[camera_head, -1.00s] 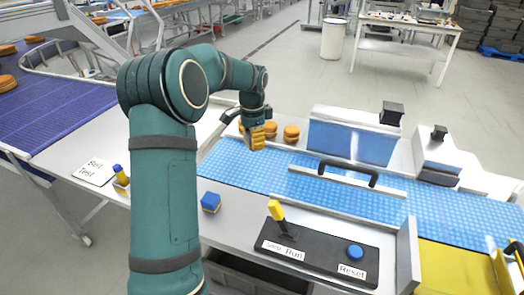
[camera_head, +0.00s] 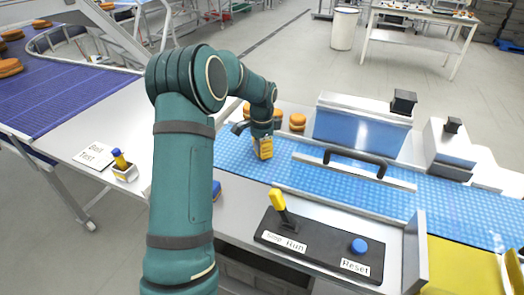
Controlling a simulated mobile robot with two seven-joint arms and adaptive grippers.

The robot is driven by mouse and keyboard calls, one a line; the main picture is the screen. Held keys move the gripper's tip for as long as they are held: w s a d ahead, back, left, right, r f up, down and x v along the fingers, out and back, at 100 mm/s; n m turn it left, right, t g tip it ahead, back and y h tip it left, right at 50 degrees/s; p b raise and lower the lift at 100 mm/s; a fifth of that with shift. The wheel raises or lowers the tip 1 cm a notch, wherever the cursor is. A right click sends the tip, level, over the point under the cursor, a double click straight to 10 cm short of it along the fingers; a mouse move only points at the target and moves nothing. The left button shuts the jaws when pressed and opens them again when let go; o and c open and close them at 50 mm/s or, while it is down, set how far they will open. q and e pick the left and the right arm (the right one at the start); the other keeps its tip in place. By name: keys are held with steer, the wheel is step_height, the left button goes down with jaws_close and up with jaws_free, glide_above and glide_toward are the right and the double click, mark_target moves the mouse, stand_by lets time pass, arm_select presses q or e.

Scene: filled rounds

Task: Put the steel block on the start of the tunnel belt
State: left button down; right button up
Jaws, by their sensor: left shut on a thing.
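My left gripper (camera_head: 264,154) has yellow fingers and points down at the tunnel belt. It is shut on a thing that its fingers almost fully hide. No other steel block shows in the view. The tunnel belt (camera_head: 234,155) is a blue textured strip running from the middle left to the right edge. The gripper is over its left part, left of the tunnel's dark handle. The fingertips are close to the belt surface; I cannot tell whether the held thing touches it. My right gripper does not show clearly.
A tunnel housing (camera_head: 358,130) stands behind the belt, with orange rounds (camera_head: 297,121) beside it. In front is a control panel (camera_head: 325,248) with a yellow lever (camera_head: 278,200) and a blue button (camera_head: 359,245). A blue block (camera_head: 216,189) is partly hidden by my arm.

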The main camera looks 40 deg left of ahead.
arm_select(q)
steer(key=shift+f, duration=0.1)
steer(key=c, duration=0.5)
jaws_free()
steer(key=shift+f, duration=0.1)
step_height(320, 180, up, 12)
steer(key=p, duration=0.3)
steer(key=shift+r, duration=0.2)
